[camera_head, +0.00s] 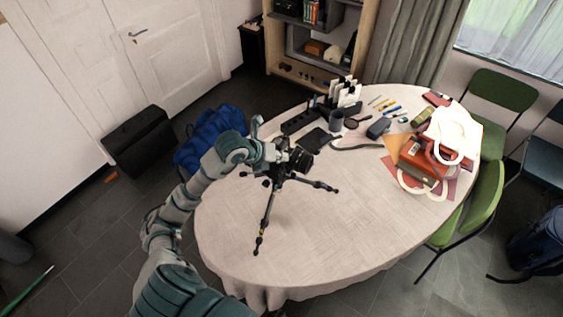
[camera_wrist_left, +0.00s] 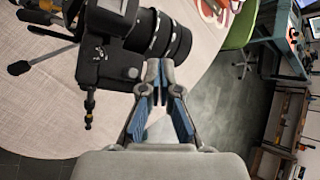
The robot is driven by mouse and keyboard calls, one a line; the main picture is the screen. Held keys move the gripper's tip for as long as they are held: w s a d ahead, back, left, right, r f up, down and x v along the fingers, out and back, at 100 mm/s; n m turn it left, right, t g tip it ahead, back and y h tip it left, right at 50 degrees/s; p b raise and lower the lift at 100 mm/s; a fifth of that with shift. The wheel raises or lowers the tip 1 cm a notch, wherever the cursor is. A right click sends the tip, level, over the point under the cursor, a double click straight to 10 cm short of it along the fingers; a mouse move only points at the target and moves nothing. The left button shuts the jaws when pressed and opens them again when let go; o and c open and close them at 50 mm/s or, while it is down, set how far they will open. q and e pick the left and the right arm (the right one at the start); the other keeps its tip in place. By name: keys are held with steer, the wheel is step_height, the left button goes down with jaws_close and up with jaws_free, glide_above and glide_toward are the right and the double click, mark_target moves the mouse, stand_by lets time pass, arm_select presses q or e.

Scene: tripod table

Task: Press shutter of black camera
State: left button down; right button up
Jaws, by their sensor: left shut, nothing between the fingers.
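The black camera (camera_head: 300,161) sits on a small black tripod (camera_head: 267,212) on the round table, with its lens facing right. My left gripper (camera_head: 274,151) is at the camera's left side in the head view and partly overlaps it. In the left wrist view the camera (camera_wrist_left: 118,50) fills the upper left, with its lens pointing right. The left gripper's fingertips (camera_wrist_left: 158,72) are together and empty, just below the lens in that picture. I cannot tell whether they touch the camera. The shutter button is not clearly made out. My right gripper is not in view.
The round table (camera_head: 330,240) has a clear front half. A red-brown bag (camera_head: 420,160) and a white bag (camera_head: 455,130) lie at the right. Green chairs (camera_head: 483,205) stand there.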

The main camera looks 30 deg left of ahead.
arm_select(q)
steer(key=shift+a+f, duration=0.1)
steer(key=shift+a, duration=0.5)
steer(key=shift+a+f, duration=0.15)
steer(key=shift+a, duration=0.3)
steer(key=shift+d, duration=0.65)
steer(key=shift+d+f+b, duration=0.1)
steer(key=shift+d+b, duration=0.1)
steer(key=shift+b, duration=0.1)
steer(key=shift+a+f, duration=0.25)
steer(key=shift+a, duration=0.4)
steer(key=shift+r, duration=0.2)
steer(key=shift+d+r, duration=0.1)
steer(key=shift+r, duration=0.4)
steer(key=shift+w+r+p, duration=0.1)
steer(key=shift+r+p, duration=0.05)
steer(key=shift+p, duration=0.15)
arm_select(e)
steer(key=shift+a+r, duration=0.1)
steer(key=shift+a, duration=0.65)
